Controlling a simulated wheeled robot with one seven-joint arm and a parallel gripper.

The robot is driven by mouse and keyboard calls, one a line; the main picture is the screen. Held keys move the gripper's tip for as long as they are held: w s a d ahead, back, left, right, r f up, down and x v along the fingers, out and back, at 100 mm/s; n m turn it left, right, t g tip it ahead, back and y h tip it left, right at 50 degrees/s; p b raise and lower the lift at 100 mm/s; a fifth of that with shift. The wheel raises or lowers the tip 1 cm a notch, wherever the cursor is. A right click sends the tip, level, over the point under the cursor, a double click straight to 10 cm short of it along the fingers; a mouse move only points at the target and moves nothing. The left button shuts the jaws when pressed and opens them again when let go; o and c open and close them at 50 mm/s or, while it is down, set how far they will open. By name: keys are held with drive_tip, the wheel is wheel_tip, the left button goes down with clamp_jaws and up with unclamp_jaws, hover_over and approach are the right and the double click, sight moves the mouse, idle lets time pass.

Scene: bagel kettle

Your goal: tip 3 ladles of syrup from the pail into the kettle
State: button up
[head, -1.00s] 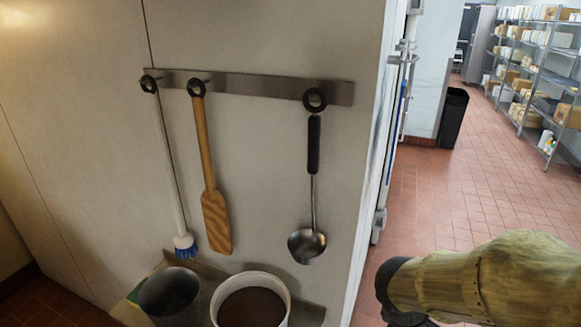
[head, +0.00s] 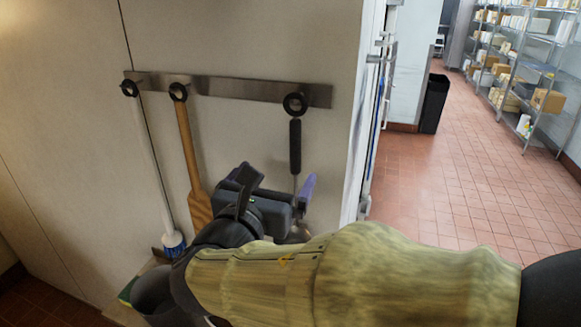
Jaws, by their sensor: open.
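The ladle (head: 295,148) hangs by its ring from a steel wall rail. Its black handle shows, but its lower shaft and bowl are mostly hidden behind my gripper. My gripper (head: 277,184) is open, its purple-tipped fingers apart in front of the ladle's lower part. I cannot tell whether the ladle's shaft lies between the fingers or whether they touch it. The white pail with brown syrup is hidden behind my arm. No kettle is in view.
A wooden paddle (head: 187,150) and a white-handled brush (head: 151,170) with blue bristles hang left of the ladle on the rail (head: 235,90). A dark bucket (head: 152,292) stands below them. Open red-tiled floor lies right of the wall, with a black bin (head: 434,103).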

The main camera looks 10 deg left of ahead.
sight(294, 146)
drive_tip(key=shift+w, duration=0.1)
drive_tip(key=shift+w+d, duration=0.15)
drive_tip(key=shift+w, duration=1.75)
drive_tip(key=shift+w+d, duration=0.15)
drive_tip(key=shift+w, duration=1.7)
drive_tip(key=shift+w+d, duration=0.15)
drive_tip(key=shift+w, duration=1.75)
clamp_jaws()
drive_tip(key=shift+w, duration=0.1)
drive_tip(key=shift+r, duration=0.55)
drive_tip(key=shift+s, duration=0.2)
drive_tip(key=shift+s+a, duration=0.15)
drive_tip(key=shift+s, duration=1.95)
